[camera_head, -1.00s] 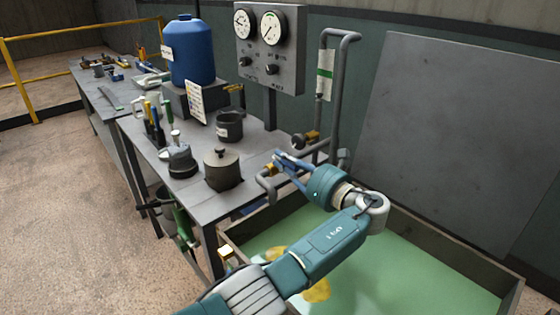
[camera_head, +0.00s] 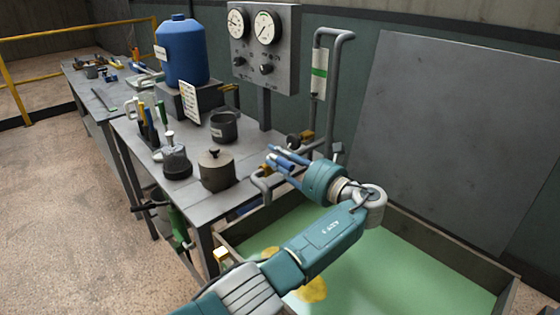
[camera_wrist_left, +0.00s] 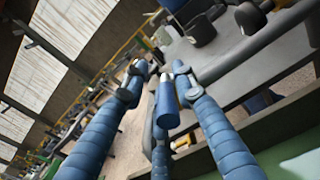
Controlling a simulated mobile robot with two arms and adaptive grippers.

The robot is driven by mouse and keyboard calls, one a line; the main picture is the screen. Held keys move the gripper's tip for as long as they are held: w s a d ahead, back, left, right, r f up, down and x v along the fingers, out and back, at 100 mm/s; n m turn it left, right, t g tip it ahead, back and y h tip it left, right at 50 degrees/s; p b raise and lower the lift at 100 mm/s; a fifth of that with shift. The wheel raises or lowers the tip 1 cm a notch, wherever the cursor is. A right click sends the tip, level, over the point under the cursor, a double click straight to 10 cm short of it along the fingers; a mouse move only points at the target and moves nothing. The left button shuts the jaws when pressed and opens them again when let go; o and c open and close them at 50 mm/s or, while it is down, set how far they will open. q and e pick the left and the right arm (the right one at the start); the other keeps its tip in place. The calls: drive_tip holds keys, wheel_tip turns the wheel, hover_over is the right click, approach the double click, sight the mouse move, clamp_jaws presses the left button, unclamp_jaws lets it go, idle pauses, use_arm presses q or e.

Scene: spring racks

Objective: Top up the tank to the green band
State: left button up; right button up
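An open tank (camera_head: 505,285) with green liquid stands at the lower right, with yellow patches in it. A sight tube (camera_head: 318,85) with a green band (camera_head: 319,71) hangs on the grey pipe (camera_head: 333,105) behind it; the level in it is too small to read. A valve with a yellow part (camera_head: 307,137) sits on the pipework; a second yellow fitting (camera_head: 265,168) is nearer. My left gripper (camera_head: 281,160) is beside these fittings, above the tank's back left corner. My right gripper is out of view.
The metal bench (camera_head: 205,207) left of the tank carries a lidded pot (camera_head: 216,172), an open pot (camera_head: 224,127), a dark brush-like item (camera_head: 177,164) and a blue drum (camera_head: 185,55). A gauge panel (camera_head: 264,50) stands behind. A large grey plate (camera_head: 440,130) leans at the right.

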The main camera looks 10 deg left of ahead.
use_arm(q)
wheel_tip(320, 180, up, 9)
drive_tip(key=shift+f, duration=0.15)
drive_tip(key=shift+d, duration=0.1)
